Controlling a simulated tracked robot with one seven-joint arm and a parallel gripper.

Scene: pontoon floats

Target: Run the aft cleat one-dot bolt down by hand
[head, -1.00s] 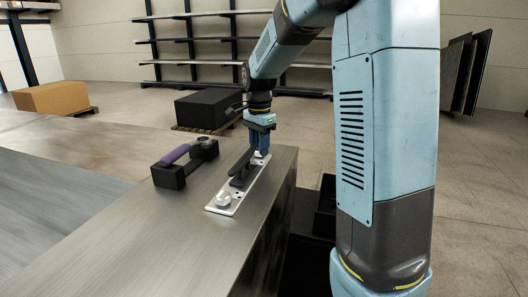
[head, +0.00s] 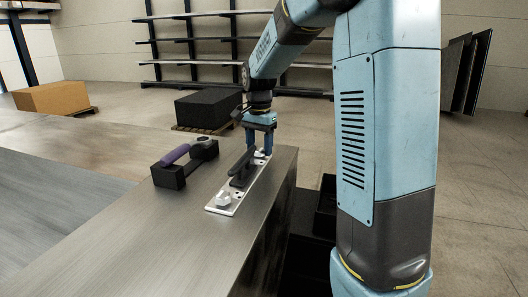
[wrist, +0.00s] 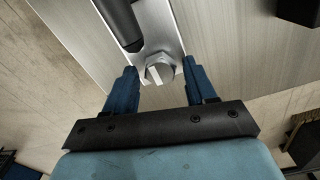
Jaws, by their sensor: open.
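The dark cleat (head: 242,168) stands on a pale metal plate (head: 225,207) on the metal bench top. A bolt head (head: 223,198) sits at the near end of the plate. Another bolt (wrist: 160,69), a hex head with a pale raised bar or stripe across it, sits at the far end, just past the cleat's horn (wrist: 121,22). My gripper (head: 260,153) is over this far end, pointing down. In the wrist view my gripper (wrist: 160,82) is open, with one blue finger on either side of the bolt and a gap to each. No dot marks are readable.
A black holder (head: 169,176) with a purple-handled tool (head: 175,155) lies on the bench left of the plate. The bench's right edge runs close beside the plate. The bench top (head: 110,235) at the near left is clear. Black bins (head: 325,210) stand below on the right.

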